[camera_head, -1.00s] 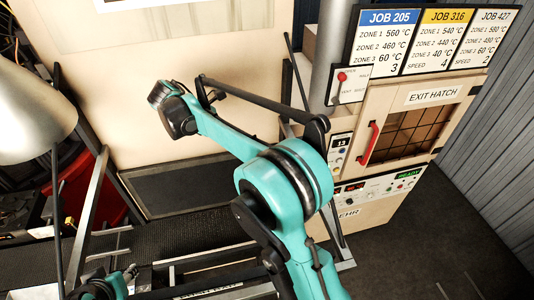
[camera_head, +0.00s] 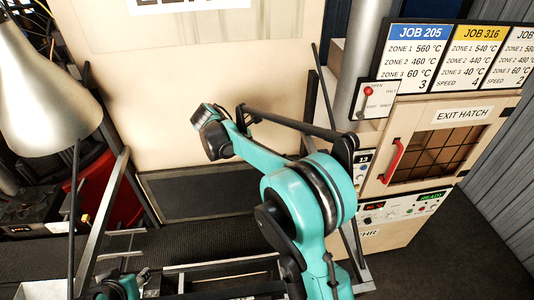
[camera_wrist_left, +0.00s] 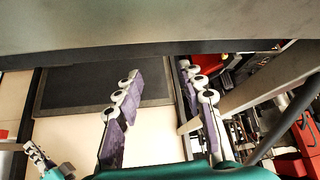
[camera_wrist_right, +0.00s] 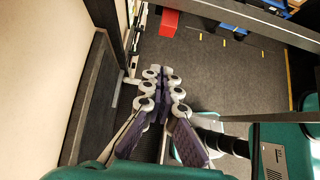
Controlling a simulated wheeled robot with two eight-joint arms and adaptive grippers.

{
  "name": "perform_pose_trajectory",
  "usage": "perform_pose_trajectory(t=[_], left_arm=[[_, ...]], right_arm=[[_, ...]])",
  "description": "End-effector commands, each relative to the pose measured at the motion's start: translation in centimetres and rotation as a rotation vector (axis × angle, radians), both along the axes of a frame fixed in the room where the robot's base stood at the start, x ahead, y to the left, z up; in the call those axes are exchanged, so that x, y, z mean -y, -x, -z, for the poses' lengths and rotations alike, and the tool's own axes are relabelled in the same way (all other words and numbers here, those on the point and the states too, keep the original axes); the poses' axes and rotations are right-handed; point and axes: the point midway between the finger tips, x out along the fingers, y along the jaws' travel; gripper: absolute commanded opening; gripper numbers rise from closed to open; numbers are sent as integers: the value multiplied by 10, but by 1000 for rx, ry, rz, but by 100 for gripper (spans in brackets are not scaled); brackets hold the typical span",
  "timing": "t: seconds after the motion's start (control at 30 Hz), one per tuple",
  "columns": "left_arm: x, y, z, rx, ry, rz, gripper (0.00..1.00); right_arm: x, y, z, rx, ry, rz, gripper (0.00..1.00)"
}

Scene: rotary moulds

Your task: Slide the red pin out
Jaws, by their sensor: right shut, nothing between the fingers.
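I cannot make out a red pin for certain in any view. My left gripper (camera_wrist_left: 160,95) is open and empty in the left wrist view, its two fingers wide apart below a large grey surface, with a dark panel beyond. My right gripper (camera_wrist_right: 163,88) is shut and empty in the right wrist view, its fingertips together above the dark floor, beside a dark-framed pale panel. In the head view a teal arm (camera_head: 308,195) fills the middle, and a small part of another shows at the bottom left; neither gripper's fingers show clearly there.
A cream oven cabinet stands at the right with a red-handled exit hatch (camera_head: 436,145), a red-knobbed lever plate (camera_head: 378,103) and job boards (camera_head: 425,55). A silver lamp shade (camera_head: 42,95) hangs at the left. A red box (camera_wrist_right: 169,22) shows far off. Open floor lies at the right.

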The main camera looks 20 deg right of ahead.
Motion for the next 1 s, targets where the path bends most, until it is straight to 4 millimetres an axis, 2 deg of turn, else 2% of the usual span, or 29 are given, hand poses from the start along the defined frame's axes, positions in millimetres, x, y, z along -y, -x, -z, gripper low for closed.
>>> perform_pose_trajectory(t=[0.23,0.43,0.6,1.0], left_arm=[[0,0,-11,0,0,0,39],[0,0,-21,0,0,0,39],[0,0,-23,0,0,0,39],[0,0,-21,0,0,0,39]], right_arm=[[37,9,36,0,0,3,0],[63,16,33,0,0,1,0],[72,17,34,0,0,0,0],[76,18,35,-1,0,1,0]])
